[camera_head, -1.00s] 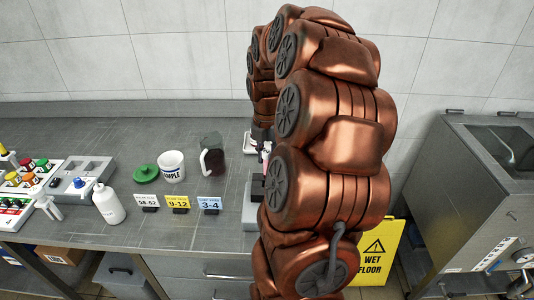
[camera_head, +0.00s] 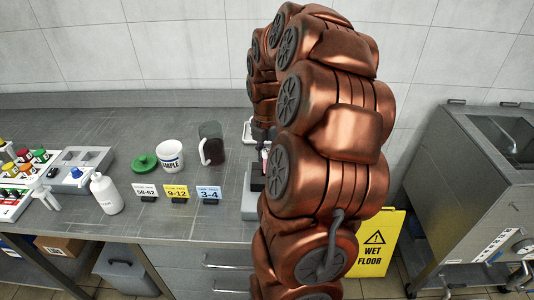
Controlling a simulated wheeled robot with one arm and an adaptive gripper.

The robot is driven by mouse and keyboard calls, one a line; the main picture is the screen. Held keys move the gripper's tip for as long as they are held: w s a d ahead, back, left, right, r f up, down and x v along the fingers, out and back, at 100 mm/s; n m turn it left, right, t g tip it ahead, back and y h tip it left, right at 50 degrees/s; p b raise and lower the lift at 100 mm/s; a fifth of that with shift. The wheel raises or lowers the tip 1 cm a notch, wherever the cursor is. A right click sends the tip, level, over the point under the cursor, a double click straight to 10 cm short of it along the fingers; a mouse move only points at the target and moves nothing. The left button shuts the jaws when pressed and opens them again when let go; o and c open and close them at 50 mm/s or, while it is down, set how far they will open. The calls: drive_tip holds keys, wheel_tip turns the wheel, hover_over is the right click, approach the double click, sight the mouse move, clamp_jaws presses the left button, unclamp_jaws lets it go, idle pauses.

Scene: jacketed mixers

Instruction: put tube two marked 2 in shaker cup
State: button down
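My copper arm arches over the right part of the bench and hides most of what stands behind it. My gripper (camera_head: 264,134) shows only as a small dark part at the arm's far end, beside the arm links; its fingers cannot be made out. Below it is a small pinkish piece (camera_head: 265,158) that I cannot identify. A grey device with a dark top (camera_head: 251,203) is partly visible at the arm's left edge; its cup is not clearly seen. Several colour-capped containers (camera_head: 24,154) stand in a white rack at the far left. No mark 2 is readable.
A white SAMPLE cup (camera_head: 170,156), green lid (camera_head: 144,162), dark jug (camera_head: 211,144) and white bottle (camera_head: 106,194) stand on the bench. Label cards (camera_head: 177,193) line its front. A grey tray (camera_head: 92,156) is at left. A yellow wet-floor sign (camera_head: 376,243) stands at right.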

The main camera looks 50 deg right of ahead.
drive_tip(key=shift+f+b, duration=0.45)
drive_tip(key=shift+f, duration=0.6)
drive_tip(key=c, duration=0.9)
unclamp_jaws()
drive_tip(key=shift+c, duration=0.2)
drive_tip(key=shift+o, duration=0.4)
drive_tip(key=o, duration=0.4)
drive_tip(key=shift+r, duration=0.2)
